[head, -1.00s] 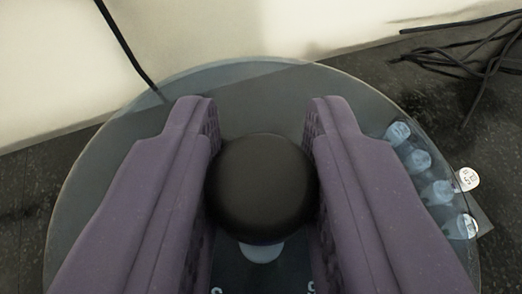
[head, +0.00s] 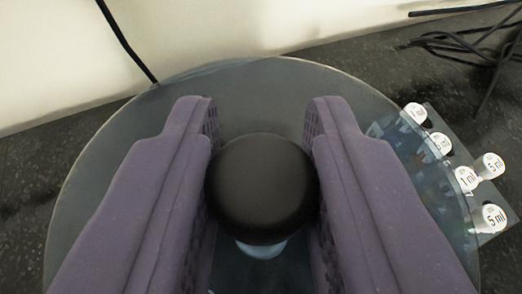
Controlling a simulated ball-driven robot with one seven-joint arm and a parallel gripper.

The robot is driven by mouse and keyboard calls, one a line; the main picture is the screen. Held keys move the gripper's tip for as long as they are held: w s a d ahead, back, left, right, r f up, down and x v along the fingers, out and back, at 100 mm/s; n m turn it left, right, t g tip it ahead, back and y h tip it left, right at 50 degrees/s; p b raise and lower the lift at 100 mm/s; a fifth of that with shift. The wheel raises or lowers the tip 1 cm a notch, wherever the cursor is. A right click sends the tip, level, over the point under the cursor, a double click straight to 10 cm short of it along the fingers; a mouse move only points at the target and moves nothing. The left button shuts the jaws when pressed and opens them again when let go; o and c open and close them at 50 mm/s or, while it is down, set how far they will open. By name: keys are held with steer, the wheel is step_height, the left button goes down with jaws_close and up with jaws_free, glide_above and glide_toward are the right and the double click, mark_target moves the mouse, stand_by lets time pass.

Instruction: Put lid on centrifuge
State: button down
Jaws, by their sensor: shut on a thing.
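My gripper (head: 260,108) is shut on the round black knob of the lid, with a purple finger pressed to each side. The lid (head: 265,82) is a large, clear, greyish disc. It spreads out around and below the fingers and fills most of the view. The black knob (head: 261,188) sits at its middle, between the fingers. The centrifuge cannot be made out; the fingers and the tinted lid cover much of what lies below.
A dark rack (head: 432,120) with several white-capped tubes (head: 467,179) stands at the right, partly under the lid's edge in the view. Black cables (head: 465,45) lie at the upper right. A pale wall (head: 230,30) runs along the back. The dark speckled surface at left is bare.

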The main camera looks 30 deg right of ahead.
steer(key=shift+f+b, duration=0.95)
steer(key=shift+f, duration=0.1)
steer(key=shift+f, duration=0.15)
steer(key=shift+c, duration=1.3)
jaws_free()
steer(key=shift+r+p, duration=1.65)
steer(key=shift+r, duration=1.4)
